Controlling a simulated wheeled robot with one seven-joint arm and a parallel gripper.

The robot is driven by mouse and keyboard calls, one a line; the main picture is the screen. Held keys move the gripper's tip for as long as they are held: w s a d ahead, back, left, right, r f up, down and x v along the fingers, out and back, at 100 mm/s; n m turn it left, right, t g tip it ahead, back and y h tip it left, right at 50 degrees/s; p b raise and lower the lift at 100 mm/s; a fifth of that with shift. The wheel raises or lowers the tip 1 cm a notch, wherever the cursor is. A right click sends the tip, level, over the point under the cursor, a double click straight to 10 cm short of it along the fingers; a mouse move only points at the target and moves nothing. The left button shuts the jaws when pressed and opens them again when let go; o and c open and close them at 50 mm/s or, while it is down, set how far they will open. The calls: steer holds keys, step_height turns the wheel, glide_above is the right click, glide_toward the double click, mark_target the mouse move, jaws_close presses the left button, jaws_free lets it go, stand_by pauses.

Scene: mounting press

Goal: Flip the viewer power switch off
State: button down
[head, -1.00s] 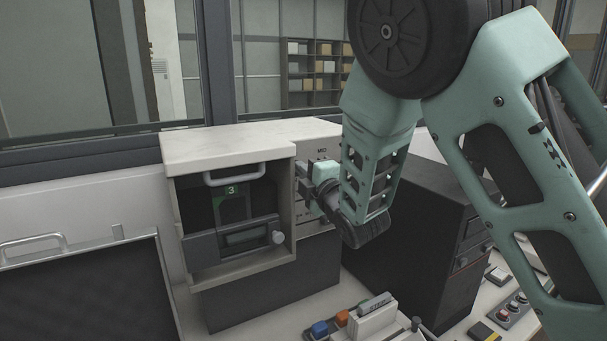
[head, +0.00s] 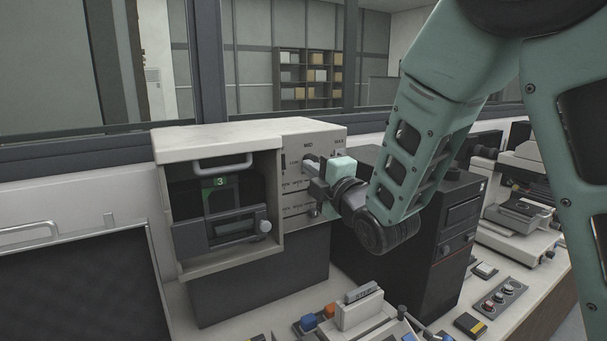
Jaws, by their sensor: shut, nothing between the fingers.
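A beige and white machine (head: 222,140) stands on the bench, with a dark recessed front, a green "3" label and a side panel (head: 296,138) marked MID and MAX. Small labelled controls run down that panel, too small to tell which is the viewer power switch. My gripper (head: 313,176) is shut and empty, its fingertips close to the panel. I cannot tell whether they touch it. The gripper and wrist hide part of the panel's middle and right side.
A black computer-like box (head: 452,225) stands right of the machine, close under my arm. A control block with blue and orange buttons (head: 327,312) sits in front. A microscope-like device (head: 525,205) and a button strip (head: 501,296) are farther right. A window frame runs behind.

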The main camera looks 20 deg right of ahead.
steer(key=shift+r+v, duration=0.15)
steer(key=shift+v, duration=0.5)
steer(key=shift+r+v, duration=0.15)
steer(key=shift+v, duration=0.5)
steer(key=s+a+f+m+g+b, duration=0.1)
steer(key=s+a+f+m+g, duration=0.35)
steer(key=s+f, duration=0.2)
steer(key=s+a+f+m+g+b, duration=0.2)
steer(key=s+a+f+m+g, duration=0.1)
steer(key=s+a+f+g, duration=0.4)
steer(key=s+d+f+m+g+h, duration=0.1)
steer(key=s+f+m+g, duration=0.1)
steer(key=s, duration=0.7)
steer(key=s+d+f+m+g+h, duration=0.2)
steer(key=s+f+m+g, duration=0.1)
steer(key=s, duration=0.6)
steer(key=shift+f+g+b, duration=0.45)
steer(key=shift+g, duration=0.8)
